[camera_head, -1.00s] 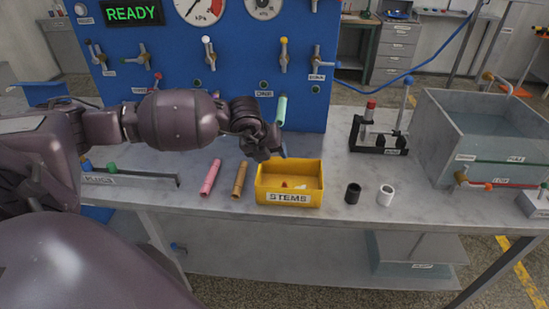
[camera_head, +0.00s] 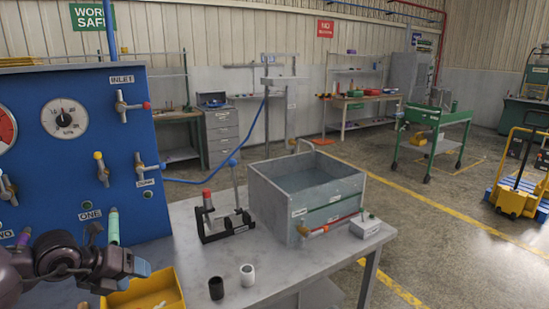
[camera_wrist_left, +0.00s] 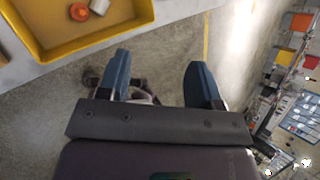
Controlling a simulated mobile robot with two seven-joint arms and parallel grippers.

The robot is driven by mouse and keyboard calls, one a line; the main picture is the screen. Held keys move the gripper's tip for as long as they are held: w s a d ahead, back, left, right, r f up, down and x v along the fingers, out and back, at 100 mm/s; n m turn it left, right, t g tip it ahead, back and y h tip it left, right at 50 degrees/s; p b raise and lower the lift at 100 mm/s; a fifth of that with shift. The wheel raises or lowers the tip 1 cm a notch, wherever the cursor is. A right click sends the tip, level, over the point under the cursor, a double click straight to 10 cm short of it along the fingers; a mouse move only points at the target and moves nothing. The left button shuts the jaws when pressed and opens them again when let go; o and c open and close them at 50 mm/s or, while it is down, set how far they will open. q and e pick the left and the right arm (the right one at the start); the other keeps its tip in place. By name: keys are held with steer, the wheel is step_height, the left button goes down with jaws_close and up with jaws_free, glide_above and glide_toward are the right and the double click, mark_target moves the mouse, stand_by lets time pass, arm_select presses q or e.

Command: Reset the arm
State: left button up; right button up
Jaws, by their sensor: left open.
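My left gripper (camera_head: 138,270) is at the lower left of the head view, by the back left of the yellow bin (camera_head: 160,296). In the left wrist view its two blue fingertips (camera_wrist_left: 160,80) stand apart with nothing between them. There the yellow bin (camera_wrist_left: 45,52) is at the upper left with an orange and a white small piece (camera_wrist_left: 88,8) in it. My right gripper is not in view.
The blue panel (camera_head: 75,130) with gauges and valves rises behind my left arm. A black ring (camera_head: 216,288), a white ring (camera_head: 247,275), a black stand (camera_head: 226,222) and a grey water tank (camera_head: 310,190) are on the bench.

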arm_select(q)
steer(key=d+r+n+t+h, duration=0.25)
steer(key=d+r+h, duration=0.35)
steer(key=d+h, duration=0.3)
steer(key=s+a+f+n+t+y, duration=0.25)
steer(key=f+n+y, duration=0.35)
steer(key=f+n, duration=0.4)
steer(key=s+a+f+n+t+y, duration=0.2)
steer(key=s+f+n+t+y, duration=0.4)
steer(key=n, duration=0.6)
steer(key=s+f+n+g+y, duration=0.2)
steer(key=s+f+n+g, duration=0.3)
steer(key=s+f, duration=0.9)
steer(key=shift+s+f+n+g, duration=0.2)
steer(key=shift+s+n+g, duration=0.2)
steer(key=shift+n, duration=0.75)
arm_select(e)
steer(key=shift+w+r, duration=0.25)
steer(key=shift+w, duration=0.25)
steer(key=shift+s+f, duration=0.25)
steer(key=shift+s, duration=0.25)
